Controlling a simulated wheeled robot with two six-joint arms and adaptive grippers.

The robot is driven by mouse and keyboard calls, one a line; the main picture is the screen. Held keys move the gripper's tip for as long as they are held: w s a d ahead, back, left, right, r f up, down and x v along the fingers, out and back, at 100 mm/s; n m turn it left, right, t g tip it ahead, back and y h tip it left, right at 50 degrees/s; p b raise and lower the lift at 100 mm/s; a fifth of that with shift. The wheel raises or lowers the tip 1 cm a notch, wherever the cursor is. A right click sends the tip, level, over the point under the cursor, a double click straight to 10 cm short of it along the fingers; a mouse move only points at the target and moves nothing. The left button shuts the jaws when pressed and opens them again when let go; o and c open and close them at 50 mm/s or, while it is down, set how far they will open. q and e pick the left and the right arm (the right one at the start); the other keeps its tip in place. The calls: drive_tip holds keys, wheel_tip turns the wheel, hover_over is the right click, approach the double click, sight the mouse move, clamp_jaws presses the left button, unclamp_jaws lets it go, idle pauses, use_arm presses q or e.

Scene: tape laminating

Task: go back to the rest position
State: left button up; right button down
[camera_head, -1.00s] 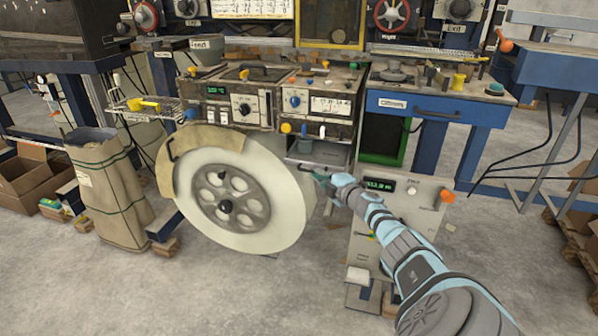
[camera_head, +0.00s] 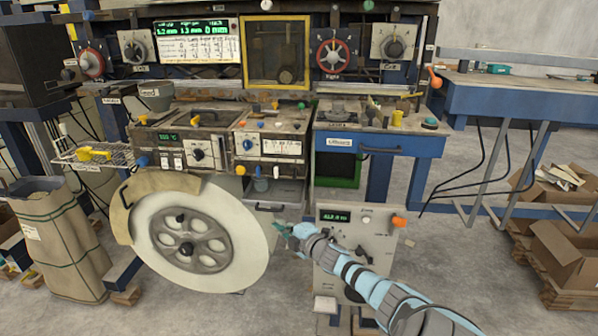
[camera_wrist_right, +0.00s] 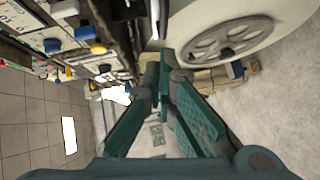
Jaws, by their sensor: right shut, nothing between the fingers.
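My right gripper (camera_head: 284,232) reaches in from the lower right in the head view. It is in front of the machine, just right of the large white wheel (camera_head: 151,227) and below a small grey drawer (camera_head: 287,193). In the right wrist view the teal fingers (camera_wrist_right: 160,62) meet at their tips, with nothing seen between them. The wheel also shows at the upper right of that view (camera_wrist_right: 265,12). My left gripper is not in view.
A control box (camera_head: 372,253) with an orange knob stands close to my right arm. A blue workbench (camera_head: 415,146) is behind it. A paper sack (camera_head: 62,245) stands at left, cardboard boxes (camera_head: 565,250) at right. The floor in front is clear.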

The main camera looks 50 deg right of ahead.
drive_tip(key=p+v, duration=0.6)
drive_tip(key=p, duration=0.1)
drive_tip(key=shift+s+r+p, duration=0.15)
drive_tip(key=shift+s+p, duration=0.1)
drive_tip(key=shift+p, duration=0.15)
